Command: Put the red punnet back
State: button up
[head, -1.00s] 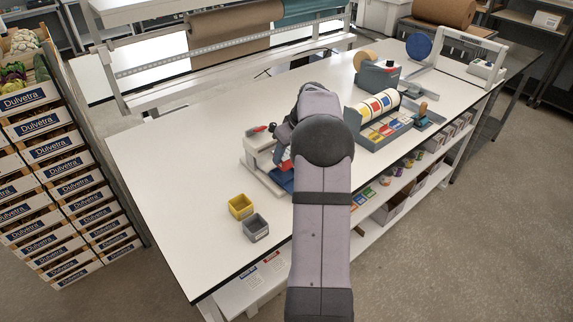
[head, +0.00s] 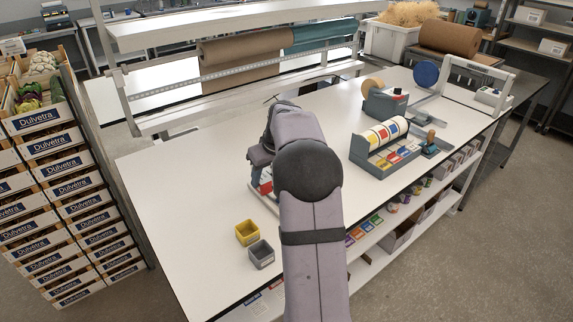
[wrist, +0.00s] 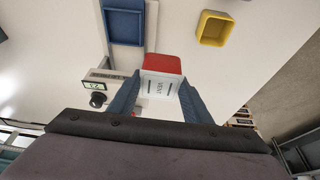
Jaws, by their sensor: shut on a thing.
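The red punnet (wrist: 162,64) is between my two fingers in the wrist view, with a white face marked "VENT" towards me. My gripper (wrist: 158,90) is shut on it. In the head view the red punnet (head: 266,187) is partly hidden behind my wrist. A yellow punnet (wrist: 213,28) stands apart from it, upper right in the wrist view. In the head view the yellow punnet (head: 247,232) is beside a grey punnet (head: 261,254) near the bench's front left. Whether the red punnet touches anything below is hidden.
A white device with a small display (wrist: 95,87) and a blue tray (wrist: 125,22) is close to the left of my gripper. A grey label dispenser (head: 385,150) stands on the right of the white bench (head: 190,190). The bench's left part is clear.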

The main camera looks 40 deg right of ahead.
jog(key=w+a+f, duration=0.2)
jog(key=a, duration=0.3)
jog(key=w+a+f, duration=0.2)
jog(key=w+a, duration=0.1)
jog(key=a, duration=0.2)
jog(key=shift+a+f, duration=0.15)
jog(key=shift+f, duration=0.2)
jog(key=shift+f, duration=0.1)
jog(key=shift+f+b, duration=1.75)
jog(key=shift+f, duration=0.95)
jog(key=shift+f+b, duration=0.55)
jog(key=shift+f, duration=0.2)
jog(key=o, duration=1.2)
jog(key=shift+c, duration=0.2)
jog(key=shift+r, duration=0.1)
